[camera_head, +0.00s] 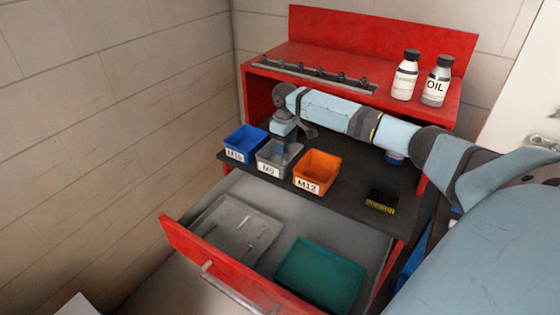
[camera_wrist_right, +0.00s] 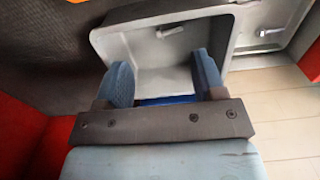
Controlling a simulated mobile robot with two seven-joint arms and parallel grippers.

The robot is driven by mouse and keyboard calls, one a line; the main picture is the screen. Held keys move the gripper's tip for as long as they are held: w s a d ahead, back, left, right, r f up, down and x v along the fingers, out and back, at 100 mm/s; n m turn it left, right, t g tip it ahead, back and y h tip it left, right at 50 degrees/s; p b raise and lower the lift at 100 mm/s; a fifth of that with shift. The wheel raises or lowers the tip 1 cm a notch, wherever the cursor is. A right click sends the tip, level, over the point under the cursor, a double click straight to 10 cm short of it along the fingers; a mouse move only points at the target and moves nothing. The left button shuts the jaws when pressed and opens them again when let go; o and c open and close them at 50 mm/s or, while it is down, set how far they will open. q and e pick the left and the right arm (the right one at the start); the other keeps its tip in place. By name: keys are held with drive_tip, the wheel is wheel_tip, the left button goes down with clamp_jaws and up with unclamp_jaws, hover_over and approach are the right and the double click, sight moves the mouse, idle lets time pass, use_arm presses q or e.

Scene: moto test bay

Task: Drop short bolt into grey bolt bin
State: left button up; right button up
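The grey bolt bin (camera_head: 270,165) stands between a blue bin and an orange bin on the dark shelf, its label facing the drawer. My right gripper (camera_head: 283,152) points down over it and hides part of its inside. In the right wrist view, the gripper's blue fingers (camera_wrist_right: 165,80) are spread apart with no bolt between them. A short bolt (camera_wrist_right: 172,30) shows inside the grey bin (camera_wrist_right: 110,42), near its far wall. I cannot tell from the head view what lies in the bin. My left gripper is out of view.
The blue bin (camera_head: 246,137) and orange bin (camera_head: 318,166) flank the grey one closely. The open red drawer (camera_head: 190,245) holds a grey tray (camera_head: 216,212) with bolts and a teal tray (camera_head: 320,277). Two bottles (camera_head: 405,77) (camera_head: 437,82) stand on the red top.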

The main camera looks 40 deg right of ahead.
drive_tip(key=shift+r, duration=0.25)
wheel_tip(320, 180, up, 13)
drive_tip(key=b, duration=0.1)
drive_tip(key=shift+r, duration=0.15)
idle(0.6)
